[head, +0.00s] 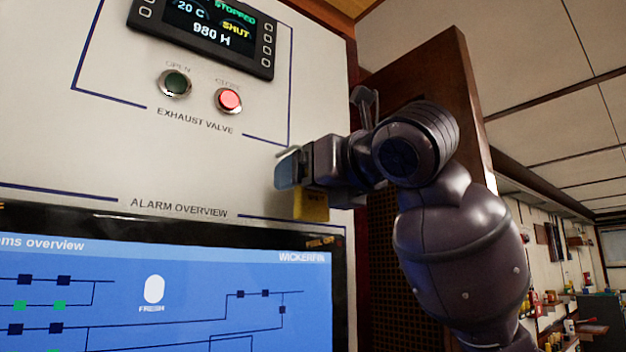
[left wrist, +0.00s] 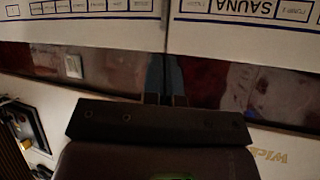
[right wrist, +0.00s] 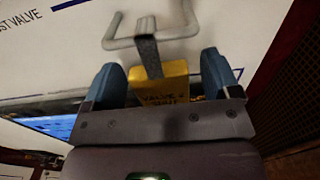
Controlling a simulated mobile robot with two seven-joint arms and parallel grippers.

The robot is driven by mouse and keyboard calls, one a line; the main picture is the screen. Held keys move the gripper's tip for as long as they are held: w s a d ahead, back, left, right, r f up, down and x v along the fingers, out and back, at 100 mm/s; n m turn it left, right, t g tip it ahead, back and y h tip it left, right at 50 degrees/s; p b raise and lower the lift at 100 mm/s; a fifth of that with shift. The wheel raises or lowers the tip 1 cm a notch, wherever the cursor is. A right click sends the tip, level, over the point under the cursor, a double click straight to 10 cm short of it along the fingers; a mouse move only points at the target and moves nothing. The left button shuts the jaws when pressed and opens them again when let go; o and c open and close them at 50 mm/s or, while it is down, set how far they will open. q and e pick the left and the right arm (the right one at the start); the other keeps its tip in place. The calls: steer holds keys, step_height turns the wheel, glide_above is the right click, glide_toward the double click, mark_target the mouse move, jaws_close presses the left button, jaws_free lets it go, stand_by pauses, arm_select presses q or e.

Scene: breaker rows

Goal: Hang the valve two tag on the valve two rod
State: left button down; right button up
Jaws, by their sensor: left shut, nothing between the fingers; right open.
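The yellow tag (right wrist: 160,85) has dark lettering that starts with "VALVE"; the rest is blurred. Its grey strap (right wrist: 149,52) runs up across a bent metal rod (right wrist: 125,43), and its top end shows above the bar. The strap looks looped over the rod, but its far side is hidden. My right gripper (right wrist: 170,80) is open, one blue finger on each side of the tag. In the head view, the tag (head: 311,208) shows below my right gripper (head: 289,168), close to the panel. My left gripper (left wrist: 165,80) is shut and empty, outside the head view.
The white panel (head: 120,150) carries a display (head: 205,30), a green button (head: 175,82) and a red button (head: 228,100) over "EXHAUST VALVE". A blue alarm screen (head: 150,290) lies below. A brown wooden panel (head: 435,85) stands behind my right arm. Labelled panels (left wrist: 245,22) face my left wrist.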

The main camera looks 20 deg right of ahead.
steer(key=shift+s, duration=0.1)
steer(key=b+v, duration=0.2)
steer(key=v, duration=0.8)
steer(key=shift+s, duration=0.3)
steer(key=shift+d, duration=0.15)
